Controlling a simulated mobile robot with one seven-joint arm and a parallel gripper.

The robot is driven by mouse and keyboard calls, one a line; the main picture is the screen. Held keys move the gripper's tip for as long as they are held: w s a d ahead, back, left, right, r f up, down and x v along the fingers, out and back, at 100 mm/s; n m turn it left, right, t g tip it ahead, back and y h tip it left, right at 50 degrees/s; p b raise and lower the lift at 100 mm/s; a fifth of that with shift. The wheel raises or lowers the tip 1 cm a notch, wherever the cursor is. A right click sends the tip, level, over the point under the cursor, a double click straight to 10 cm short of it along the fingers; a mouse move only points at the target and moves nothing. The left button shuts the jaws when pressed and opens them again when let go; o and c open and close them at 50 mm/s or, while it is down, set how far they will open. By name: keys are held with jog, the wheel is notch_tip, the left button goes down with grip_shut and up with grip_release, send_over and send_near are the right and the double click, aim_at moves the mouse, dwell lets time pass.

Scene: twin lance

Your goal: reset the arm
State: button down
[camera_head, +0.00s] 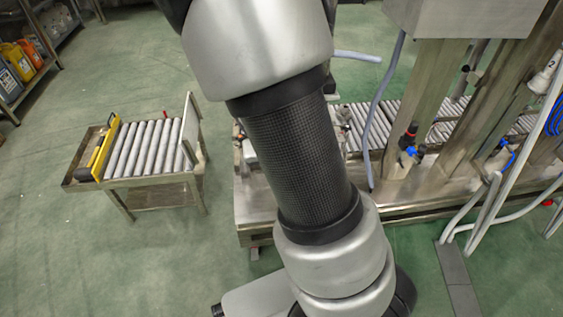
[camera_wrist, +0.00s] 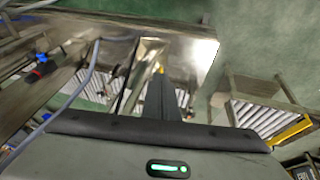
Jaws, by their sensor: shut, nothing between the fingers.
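My arm fills the middle of the head view, its silver links and dark textured sleeve running from the top to the bottom edge. The fingers are shut with nothing held. The gripper cannot be made out in the head view. In the wrist view, the fingers appear in front of the metal machine frame and rollers.
A small roller table (camera_head: 145,148) with a yellow bar stands at left. A metal machine (camera_head: 455,150) with roller conveyor, hoses and cables stands at right, partly behind my arm. Shelving with containers (camera_head: 20,60) is at far left. Green floor between shelving and roller table is clear.

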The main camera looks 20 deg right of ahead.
dwell(0.3)
jog(key=s+a+r+n+t+y, duration=0.1)
jog(key=s+a+r, duration=0.2)
jog(key=s+r, duration=0.35)
jog(key=s+a+r+n+t+y, duration=0.1)
jog(key=s+a+r, duration=0.25)
jog(key=r, duration=0.65)
jog(key=s+a+r+n+t+y, duration=0.1)
jog(key=s+a+r+n, duration=0.1)
jog(key=s+r, duration=0.5)
notch_tip(320, 180, up, 25)
jog(key=w+p, duration=0.2)
jog(key=p, duration=2.1)
jog(key=shift+a+g+p, duration=0.15)
jog(key=shift+g+p, duration=0.15)
jog(key=shift+p, duration=0.05)
jog(key=shift+f, duration=0.1)
